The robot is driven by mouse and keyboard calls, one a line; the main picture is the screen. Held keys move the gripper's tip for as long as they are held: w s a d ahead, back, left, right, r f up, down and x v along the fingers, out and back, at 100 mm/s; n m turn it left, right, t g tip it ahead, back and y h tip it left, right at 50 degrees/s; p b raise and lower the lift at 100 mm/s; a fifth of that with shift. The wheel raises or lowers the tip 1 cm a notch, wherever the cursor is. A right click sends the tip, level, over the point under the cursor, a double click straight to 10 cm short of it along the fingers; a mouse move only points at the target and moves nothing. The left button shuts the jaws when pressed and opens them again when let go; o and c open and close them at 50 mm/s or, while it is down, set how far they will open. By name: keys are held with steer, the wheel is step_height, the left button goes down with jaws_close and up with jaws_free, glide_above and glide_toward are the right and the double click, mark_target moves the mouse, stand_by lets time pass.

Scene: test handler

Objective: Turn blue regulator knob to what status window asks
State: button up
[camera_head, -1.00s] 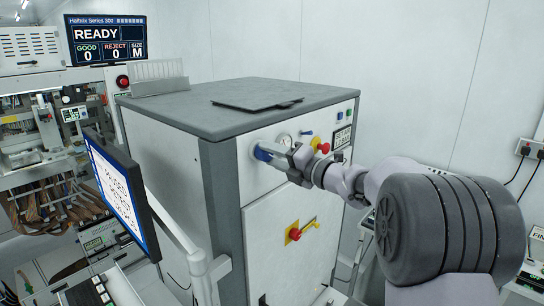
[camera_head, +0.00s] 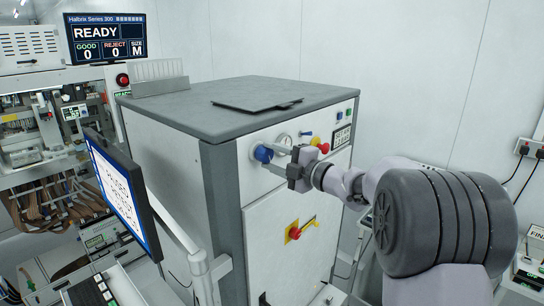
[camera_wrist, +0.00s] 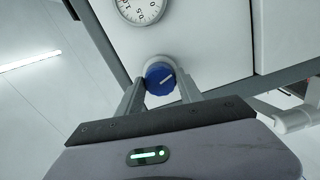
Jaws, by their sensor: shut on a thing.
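The blue regulator knob (camera_head: 263,154) is on the upper front of the grey-topped cabinet. In the wrist view the knob (camera_wrist: 158,78) shows a white mark slanting up to the right. My gripper (camera_head: 271,158) is shut on the knob, one finger at each side; its fingers also flank it in the wrist view (camera_wrist: 160,88). A round pressure gauge (camera_head: 284,141) sits just above the knob; its dial (camera_wrist: 140,6) is cut by the top edge of the wrist view, and I cannot read a needle. The status window (camera_head: 342,137) is lit, but its text is too small to read.
A red button (camera_head: 324,148) and a yellow one are right of the gripper. A red and yellow switch (camera_head: 294,233) is lower on the cabinet. A monitor (camera_head: 124,198) on a pole stands at the front left. A dark plate (camera_head: 257,103) lies on the cabinet top.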

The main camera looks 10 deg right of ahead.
stand_by(0.4)
steer(key=o, duration=1.4)
steer(key=b+v, duration=0.2)
steer(key=v, duration=1.5)
steer(key=shift+s+d, duration=0.15)
steer(key=shift+s, duration=0.05)
steer(key=shift+w, duration=0.1)
